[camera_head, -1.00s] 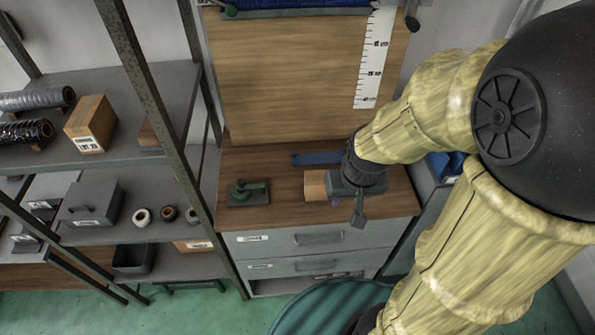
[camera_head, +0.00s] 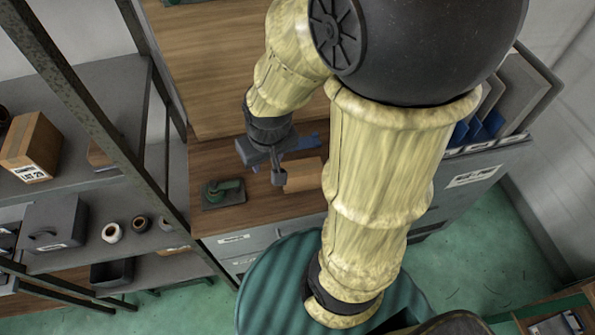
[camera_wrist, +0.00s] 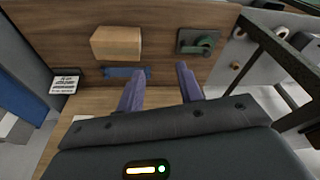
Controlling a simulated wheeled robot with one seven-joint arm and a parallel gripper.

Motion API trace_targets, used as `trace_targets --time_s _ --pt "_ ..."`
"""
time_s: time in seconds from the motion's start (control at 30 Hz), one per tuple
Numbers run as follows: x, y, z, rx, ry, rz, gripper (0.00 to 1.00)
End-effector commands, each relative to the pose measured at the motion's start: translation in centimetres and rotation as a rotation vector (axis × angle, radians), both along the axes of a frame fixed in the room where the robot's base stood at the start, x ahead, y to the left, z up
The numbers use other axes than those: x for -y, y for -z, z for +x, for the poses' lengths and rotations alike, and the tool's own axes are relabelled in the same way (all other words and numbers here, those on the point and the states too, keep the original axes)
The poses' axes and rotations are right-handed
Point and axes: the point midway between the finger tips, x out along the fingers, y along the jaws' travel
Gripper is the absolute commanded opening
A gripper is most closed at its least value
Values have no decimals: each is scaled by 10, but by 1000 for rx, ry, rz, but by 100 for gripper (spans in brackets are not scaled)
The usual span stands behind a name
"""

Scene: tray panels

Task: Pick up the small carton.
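The small carton (camera_head: 304,172) is a plain brown box on the wooden top of the drawer cabinet. In the head view it stands just right of my gripper (camera_head: 267,172), which partly overlaps its left end. In the wrist view the carton (camera_wrist: 116,44) lies whole at the upper left, beyond and left of the fingertips. My gripper (camera_wrist: 160,82) is open, with its two dark fingers apart and nothing between them. Whether a finger touches the carton is hard to tell, but the wrist view shows a gap.
A blue flat bar (camera_wrist: 127,73) lies beside the carton. A green-handled tool on a dark plate (camera_head: 223,193) sits left of my gripper. A metal shelf with a larger labelled carton (camera_head: 30,148) stands at left. Blue-and-grey files (camera_head: 487,122) stand at right.

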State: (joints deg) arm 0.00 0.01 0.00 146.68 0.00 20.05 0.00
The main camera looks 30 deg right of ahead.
Motion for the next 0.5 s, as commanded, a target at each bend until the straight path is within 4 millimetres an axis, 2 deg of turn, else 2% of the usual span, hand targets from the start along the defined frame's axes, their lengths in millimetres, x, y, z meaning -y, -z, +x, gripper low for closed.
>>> trace_targets --time_s 0.07,0.2,0.3,0.5 --pt "0 0 0 0 0 0 38" --pt "-1 2 1 -16 -19 -6 66" --pt "-2 10 4 -67 -73 -28 82" --pt "-4 41 14 -272 -302 -136 82"
